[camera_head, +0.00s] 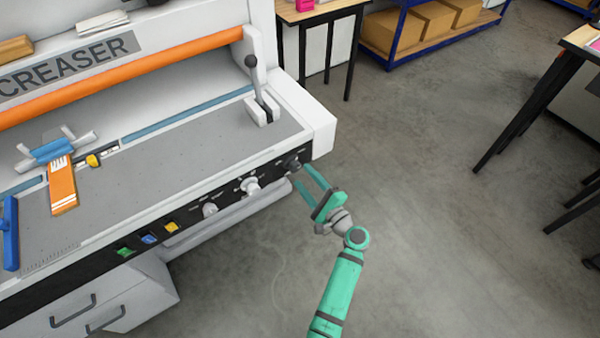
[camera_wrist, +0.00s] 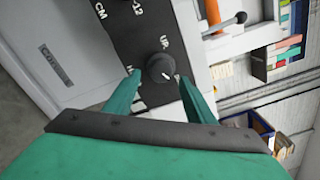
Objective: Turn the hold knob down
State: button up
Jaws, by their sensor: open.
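The creaser's front control strip has a dark round knob (camera_head: 292,164) at its right end. In the wrist view the black knob (camera_wrist: 160,67) sits on the dark panel with a small light mark on its face. Small white lettering around it is only partly legible. My gripper (camera_head: 303,175) is open, its two green fingers pointing at the knob. In the wrist view my gripper (camera_wrist: 160,78) has one fingertip on either side of the knob, apparently without gripping it. I cannot tell how deep the fingertips reach around it.
Along the same strip are a white knob (camera_head: 250,186), another white knob (camera_head: 210,209), and yellow, blue and green buttons. A black-knobbed lever (camera_head: 254,80) stands on the bed above. A rounded grey bar (camera_head: 230,214) runs below the strip. The floor to the right is clear.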

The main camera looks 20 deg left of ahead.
jog(key=v, duration=0.6)
jog(key=shift+s+d, duration=0.15)
jog(key=shift+d, duration=0.2)
jog(key=shift+f, duration=0.1)
jog(key=s+d+f+n+h, duration=0.1)
jog(key=s+d+f+h, duration=0.2)
jog(key=s+f+h, duration=0.35)
jog(key=s+d+f+n+h, duration=0.1)
jog(key=s+d+f+h, duration=0.25)
jog(key=s+f, duration=0.5)
jog(key=s+d+r+n+t+h, duration=0.1)
jog(key=s+d+r+n+h, duration=0.2)
jog(key=s, duration=0.5)
jog(key=s+d+r+n+t+h, duration=0.1)
jog(key=s+d+r+n, duration=0.15)
jog(key=s+r, duration=0.45)
jog(key=s+a+r+n+t, duration=0.1)
jog(key=s+r+n+t, duration=0.1)
jog(key=s+r+n, duration=0.4)
notch_tip(320, 180, up, 6)
jog(key=s, duration=0.2)
jog(key=shift+s+a+f, duration=0.15)
jog(key=shift+s+a, duration=0.2)
jog(key=shift+s, duration=0.05)
